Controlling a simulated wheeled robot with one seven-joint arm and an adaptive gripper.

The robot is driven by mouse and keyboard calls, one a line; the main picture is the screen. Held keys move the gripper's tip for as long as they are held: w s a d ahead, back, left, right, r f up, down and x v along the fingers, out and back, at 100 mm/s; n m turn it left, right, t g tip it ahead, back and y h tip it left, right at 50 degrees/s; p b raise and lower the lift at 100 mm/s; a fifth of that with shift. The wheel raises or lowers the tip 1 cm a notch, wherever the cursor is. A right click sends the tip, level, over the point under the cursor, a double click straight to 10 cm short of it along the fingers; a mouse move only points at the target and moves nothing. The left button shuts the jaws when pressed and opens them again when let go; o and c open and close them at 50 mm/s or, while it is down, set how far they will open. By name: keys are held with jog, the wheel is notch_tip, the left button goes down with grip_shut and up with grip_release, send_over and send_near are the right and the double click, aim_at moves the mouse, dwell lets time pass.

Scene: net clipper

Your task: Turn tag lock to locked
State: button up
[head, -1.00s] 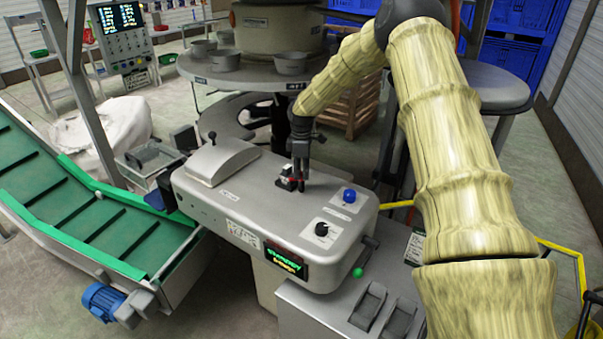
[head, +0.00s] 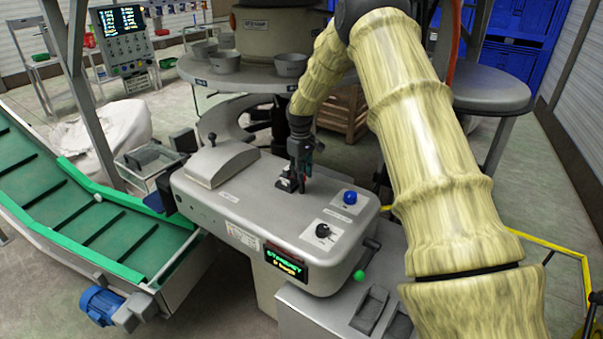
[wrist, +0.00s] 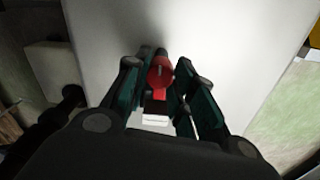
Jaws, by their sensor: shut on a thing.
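The tag lock (wrist: 160,72) is a small part with a round red head and a red stem, set on top of the grey machine housing (head: 240,205). In the wrist view it lies between the two fingers of my gripper (wrist: 158,92), which is shut on it. In the head view my gripper (head: 299,187) points down at the middle of the housing top, and its fingers and a dark base hide most of the lock. I cannot read from these frames which position the lock is in.
A blue button (head: 349,197) and a black knob (head: 322,231) sit to the right on the housing top. A lit display (head: 286,264) is on its front, and a green-tipped lever (head: 359,274) is at the right. A green conveyor (head: 85,205) runs along the left.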

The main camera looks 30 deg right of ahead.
dwell(0.4)
jog(key=o, duration=1)
jog(key=shift+o, duration=0.2)
jog(key=shift+r, duration=0.1)
notch_tip(320, 180, up, 12)
jog(key=shift+a, duration=0.15)
